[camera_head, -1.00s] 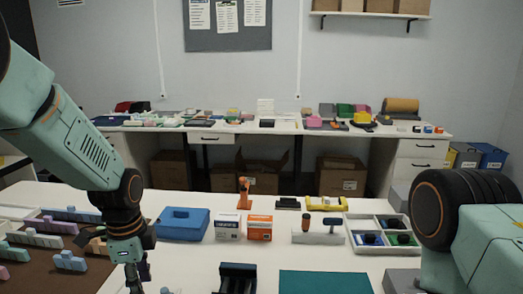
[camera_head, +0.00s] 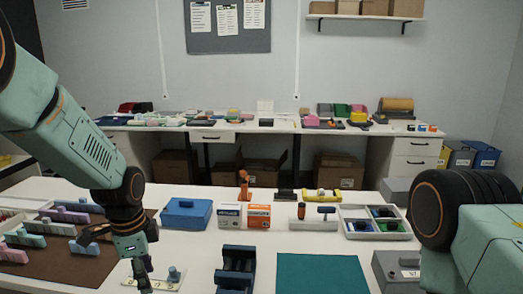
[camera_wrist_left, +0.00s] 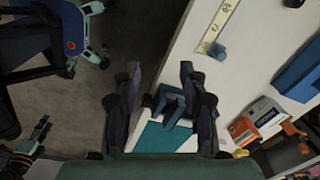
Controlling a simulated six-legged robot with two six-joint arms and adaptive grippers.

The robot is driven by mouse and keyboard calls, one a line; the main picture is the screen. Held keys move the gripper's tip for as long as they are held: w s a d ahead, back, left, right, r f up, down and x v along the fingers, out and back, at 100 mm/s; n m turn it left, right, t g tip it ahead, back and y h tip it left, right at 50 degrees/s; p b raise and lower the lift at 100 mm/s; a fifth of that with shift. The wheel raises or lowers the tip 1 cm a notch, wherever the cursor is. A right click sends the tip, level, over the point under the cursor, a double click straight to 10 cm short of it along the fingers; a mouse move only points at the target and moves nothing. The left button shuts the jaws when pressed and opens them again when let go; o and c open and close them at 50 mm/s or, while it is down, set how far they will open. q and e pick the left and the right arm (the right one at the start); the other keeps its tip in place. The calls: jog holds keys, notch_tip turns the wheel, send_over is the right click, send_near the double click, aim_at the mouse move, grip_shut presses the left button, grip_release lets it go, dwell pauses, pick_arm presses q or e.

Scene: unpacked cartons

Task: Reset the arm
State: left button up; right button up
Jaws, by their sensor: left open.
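My left gripper (camera_head: 143,278) hangs down over the near left part of the white table in the head view, beside a pale strip with a blue knob (camera_head: 174,275). In the left wrist view my left gripper (camera_wrist_left: 158,82) has its two dark fingers spread apart with nothing between them. The strip also shows there (camera_wrist_left: 217,30), beyond the fingers. My right arm (camera_head: 470,230) fills the lower right of the head view; its gripper is outside the frame.
On the table are a blue box (camera_head: 187,213), small cartons (camera_head: 259,217), a dark blue holder (camera_head: 236,268), a teal mat (camera_head: 322,275), a divided tray (camera_head: 376,236) and a brown mat (camera_head: 62,262) with pastel blocks. A second table (camera_head: 290,126) stands behind. Open floor (camera_wrist_left: 85,105) shows beside the near table.

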pick_arm(q)
jog(key=s+d+f+n+t+b, duration=0.1)
jog(key=s+f+n+t, duration=0.15)
jog(key=f+n, duration=0.4)
jog(key=s+d+f+n+t+b, duration=0.1)
jog(key=s+f+n, duration=0.35)
jog(key=f, duration=0.25)
jog(key=s+f+n+g+b, duration=0.1)
jog(key=s+f, duration=0.5)
jog(key=s, duration=0.6)
jog(key=s+f+n+g+b, duration=0.1)
jog(key=s+f+n+g, duration=0.2)
jog(key=s+f, duration=0.4)
jog(key=s, duration=0.6)
jog(key=shift+s+a, duration=0.25)
jog(key=shift+s, duration=0.05)
pick_arm(e)
jog(key=f, duration=0.2)
jog(key=w+f, duration=0.1)
jog(key=f, duration=0.1)
jog(key=shift+a+f, duration=0.15)
jog(key=shift+f, duration=0.1)
